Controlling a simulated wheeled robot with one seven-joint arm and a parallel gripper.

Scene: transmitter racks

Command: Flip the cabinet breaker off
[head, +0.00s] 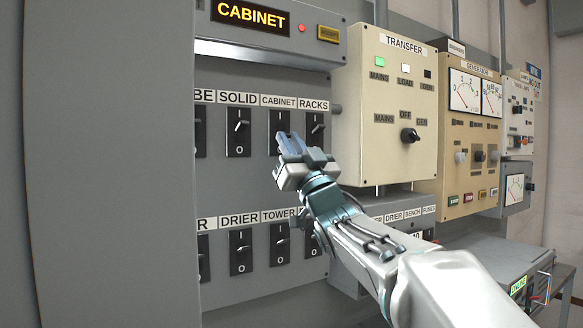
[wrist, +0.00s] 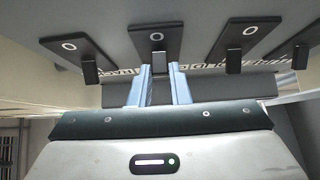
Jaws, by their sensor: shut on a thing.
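The cabinet breaker (head: 281,119) is a dark plate under the CABINET label in the upper breaker row; its lower part is hidden behind my gripper in the head view. My gripper (head: 287,142) is at this breaker. In the wrist view the breaker plate (wrist: 155,37), with its O mark, is straight ahead. Its short black lever (wrist: 159,63) stands between my two blue fingertips (wrist: 161,73), which are shut on it. The lever points away from the O mark, as the neighbouring levers do.
The solid breaker (head: 239,130) is on the left and the racks breaker (head: 315,129) close on the right. A lower breaker row (head: 240,250) is below. An amber CABINET sign (head: 252,14) is above. The cream transfer box (head: 385,150) juts out at the right.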

